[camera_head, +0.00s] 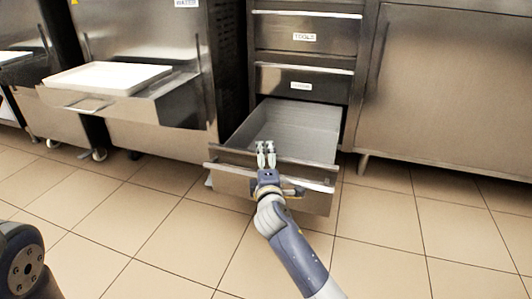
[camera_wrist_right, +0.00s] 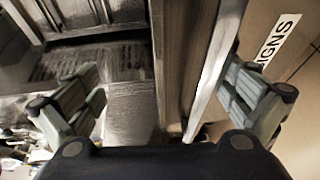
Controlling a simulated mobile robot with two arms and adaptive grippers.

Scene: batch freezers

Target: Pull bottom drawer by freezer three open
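The bottom drawer (camera_head: 226,185) stands well out from the steel cabinet, and its empty-looking grey inside shows in the head view. My right gripper (camera_head: 266,150) is at the middle of its front, with the fingertips over the top edge. In the right wrist view the right gripper (camera_wrist_right: 165,98) is open. Its fingers are spread on either side of the drawer front (camera_wrist_right: 172,60) and its pale handle rail, with a wide gap on the left. Whether the right finger touches the rail, I cannot tell. My left gripper is not in view.
Two shut drawers sit above, the top one (camera_head: 303,36) labelled TOOLS. A freezer (camera_head: 160,110) with a white tray (camera_head: 107,78) stands left. A steel cabinet (camera_head: 440,90) stands right. The tiled floor (camera_head: 150,240) in front is clear. A SIGNS label (camera_wrist_right: 278,40) shows in the wrist view.

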